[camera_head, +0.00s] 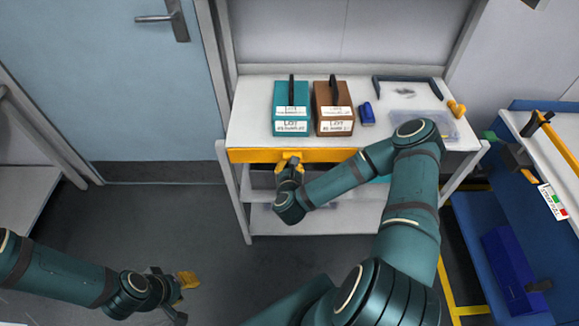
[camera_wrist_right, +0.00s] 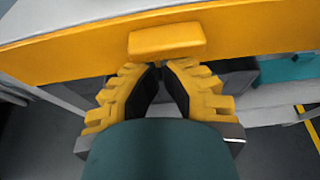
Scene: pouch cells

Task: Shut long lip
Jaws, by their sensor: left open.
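The long lip is a yellow strip (camera_head: 245,156) along the white bench's front edge, with a small yellow handle. It spans the upper part of the right wrist view (camera_wrist_right: 60,52), where the block-shaped handle (camera_wrist_right: 167,40) sticks out from it. I cannot tell how far the lip stands out from the bench. My right gripper (camera_head: 289,158) is at the handle; in its wrist view the yellow fingers (camera_wrist_right: 161,66) come together at the tips just below the handle, with nothing between them. My left gripper (camera_head: 183,297) is open and empty, low over the floor at the left.
A teal box (camera_head: 291,98) and a brown box (camera_head: 332,97) stand on the bench top, beside a small blue item (camera_head: 367,113) and a clear tray (camera_head: 445,124). Shelves lie below the lip. A blue rack (camera_head: 510,270) stands at right. The floor at left is clear.

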